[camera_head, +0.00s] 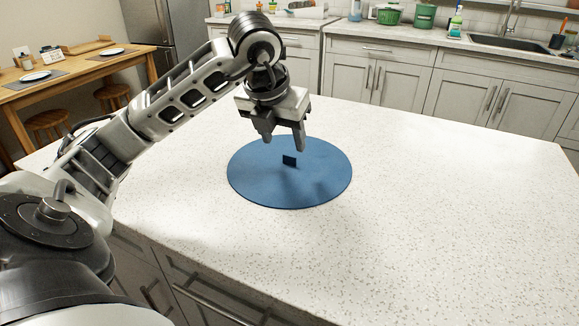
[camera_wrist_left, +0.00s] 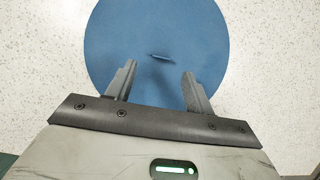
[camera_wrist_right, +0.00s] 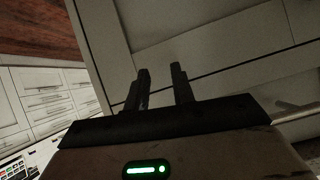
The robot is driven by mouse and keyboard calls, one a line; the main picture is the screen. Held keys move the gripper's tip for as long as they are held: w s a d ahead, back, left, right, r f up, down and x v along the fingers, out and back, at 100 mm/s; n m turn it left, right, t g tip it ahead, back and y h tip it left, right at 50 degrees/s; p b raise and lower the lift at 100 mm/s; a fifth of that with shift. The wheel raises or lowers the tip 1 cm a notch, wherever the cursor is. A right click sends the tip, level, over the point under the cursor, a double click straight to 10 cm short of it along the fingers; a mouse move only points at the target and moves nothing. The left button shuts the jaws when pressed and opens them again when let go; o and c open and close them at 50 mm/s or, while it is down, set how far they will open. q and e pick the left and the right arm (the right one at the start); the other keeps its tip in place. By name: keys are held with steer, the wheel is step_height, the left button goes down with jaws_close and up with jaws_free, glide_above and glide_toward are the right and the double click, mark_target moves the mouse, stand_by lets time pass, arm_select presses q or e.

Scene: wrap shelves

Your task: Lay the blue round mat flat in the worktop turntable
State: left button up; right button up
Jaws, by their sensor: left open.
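The blue round mat (camera_head: 260,185) lies flat on the white speckled worktop, and it also shows in the left wrist view (camera_wrist_left: 115,40). A small dark blue tab (camera_head: 289,160) stands up near its middle; the left wrist view shows it as a thin sliver (camera_wrist_left: 161,57). My left gripper (camera_head: 284,146) points down above the mat, open and empty, with the tab ahead of its fingers (camera_wrist_left: 159,69) and apart from them. I cannot make out a turntable separate from the mat. My right gripper (camera_wrist_right: 161,69) shows only in its own wrist view, fingers apart, empty.
The worktop (camera_head: 430,210) is clear around the mat. Cabinet fronts (camera_wrist_right: 215,35) lie beyond my right gripper. A back counter with a green pot (camera_head: 389,14) and a sink (camera_head: 510,46) stands behind. A wooden table (camera_head: 70,68) with plates is at the left.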

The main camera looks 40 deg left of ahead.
mark_target(289, 156)
arm_select(q)
steer(key=x, duration=0.5)
steer(key=shift+w+f, duration=0.1)
steer(key=shift+d, duration=0.1)
steer(key=c, duration=1.1)
steer(key=shift+r, duration=0.35)
step_height(289, 156, up, 2)
steer(key=shift+r, duration=0.15)
steer(key=s+d+r, duration=0.4)
steer(key=s+r, duration=0.6)
steer(key=s, duration=0.3)
steer(key=shift+s, duration=0.25)
